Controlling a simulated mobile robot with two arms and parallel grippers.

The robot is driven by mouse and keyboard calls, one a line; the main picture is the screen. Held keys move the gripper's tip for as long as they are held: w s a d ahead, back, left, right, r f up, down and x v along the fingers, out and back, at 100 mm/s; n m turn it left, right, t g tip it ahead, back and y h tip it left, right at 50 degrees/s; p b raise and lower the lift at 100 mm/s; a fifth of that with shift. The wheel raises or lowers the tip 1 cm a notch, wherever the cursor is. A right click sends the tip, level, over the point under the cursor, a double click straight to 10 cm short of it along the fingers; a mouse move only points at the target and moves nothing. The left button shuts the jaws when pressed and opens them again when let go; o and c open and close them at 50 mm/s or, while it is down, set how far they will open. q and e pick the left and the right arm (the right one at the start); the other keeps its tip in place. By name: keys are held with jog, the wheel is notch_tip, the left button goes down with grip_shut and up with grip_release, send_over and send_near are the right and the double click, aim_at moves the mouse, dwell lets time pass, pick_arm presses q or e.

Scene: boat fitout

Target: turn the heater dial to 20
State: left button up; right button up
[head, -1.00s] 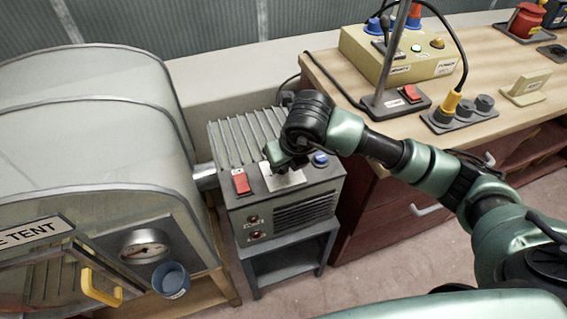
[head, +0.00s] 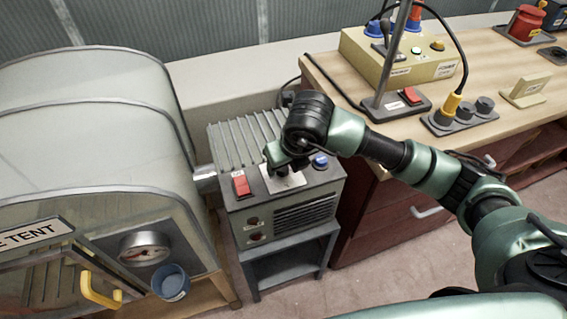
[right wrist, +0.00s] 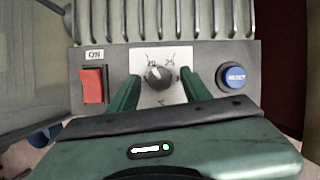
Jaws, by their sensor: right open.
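The heater (head: 290,210) is a grey ribbed box beside the tent. Its dial (right wrist: 160,78) is a dark round knob on a pale plate, marked 20 and 25 along its upper edge. A light mark on the knob appears to point up toward the 20, but the exact setting is too small to read. My right gripper (right wrist: 160,86) is open, with one green finger on each side of the dial. I cannot tell whether the fingers touch it. In the head view my right gripper (head: 284,162) hides the dial. My left gripper is not in view.
A red ON switch (right wrist: 93,85) is left of the dial and a blue RESET button (right wrist: 233,77) is right of it. The tent (head: 80,130) stands close on the left. A wooden bench (head: 480,70) with a yellow power box (head: 370,60) is on the right.

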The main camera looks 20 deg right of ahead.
aim_at(289, 184)
jog(key=v, duration=0.7)
jog(key=shift+r, duration=0.1)
